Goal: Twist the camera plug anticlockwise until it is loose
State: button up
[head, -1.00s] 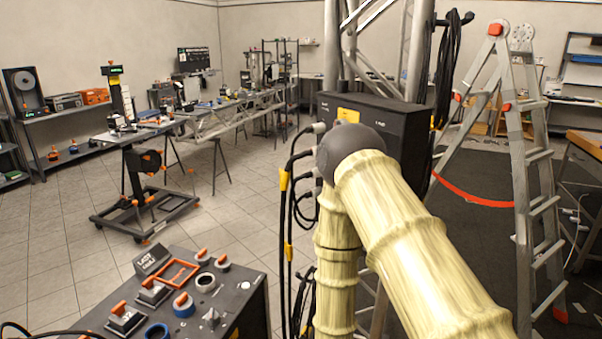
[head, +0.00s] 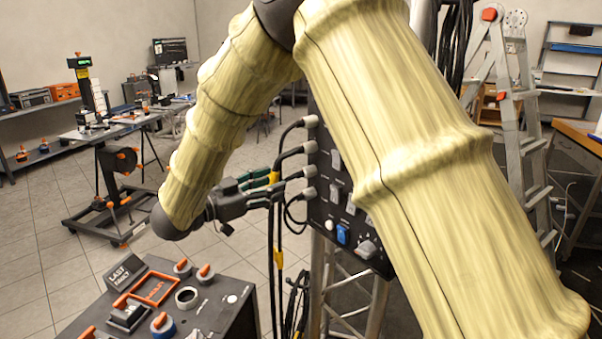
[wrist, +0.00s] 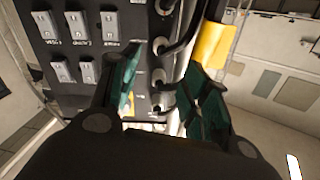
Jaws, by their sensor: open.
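Several grey cable plugs stand in a column on the left edge of the dark panel (head: 345,205), with black cables bending down from them. One plug (head: 309,171) is close to my gripper in the head view. I cannot tell which plug is the camera one; no readable label shows beside them. My gripper (head: 272,185) is open, with dark green finger pads, pointing right at the lower plugs. In the wrist view, my gripper (wrist: 167,88) has a finger on each side of the plug column, with a plug (wrist: 159,76) between them. I cannot tell whether the fingers touch it.
A yellow cable tag (wrist: 212,45) hangs beside the right finger in the wrist view. Switches (wrist: 88,72) cover the panel to the left. A dark console (head: 205,305) stands below my gripper, a stepladder (head: 520,130) at the right.

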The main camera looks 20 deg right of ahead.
aim_at(303, 172)
jog(key=p+x, duration=0.2)
jog(key=x, duration=0.8)
jog(key=shift+w+d, duration=0.15)
jog(key=shift+d, duration=0.05)
jog(key=c, duration=1)
